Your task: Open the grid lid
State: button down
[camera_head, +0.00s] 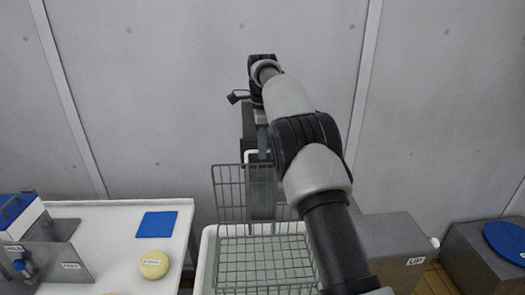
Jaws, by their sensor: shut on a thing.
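The grid lid (229,187) is a grey wire grid. It stands raised, roughly upright, at the back of a pale vat (207,250). A second wire grid (285,262) lies flat across the vat's opening in front of it. My arm reaches over from the lower right, and its end hangs down behind the lid's top edge. My gripper (262,154) is there, shut on the lid; the fingertips are small and partly hidden, so the exact grip point is unclear.
A white table (188,222) on the left holds a blue mat (157,224), a round yellow cheese (153,264) and a metal box with blue parts (50,258). A grey metal box (395,240) stands right of the vat. A pale wall (180,80) closes the back.

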jog(key=shift+f, duration=0.35)
jog(key=c, duration=1.8)
grip_release()
jog(key=shift+w, duration=0.1)
jog(key=shift+c, duration=0.2)
jog(key=shift+r, duration=0.15)
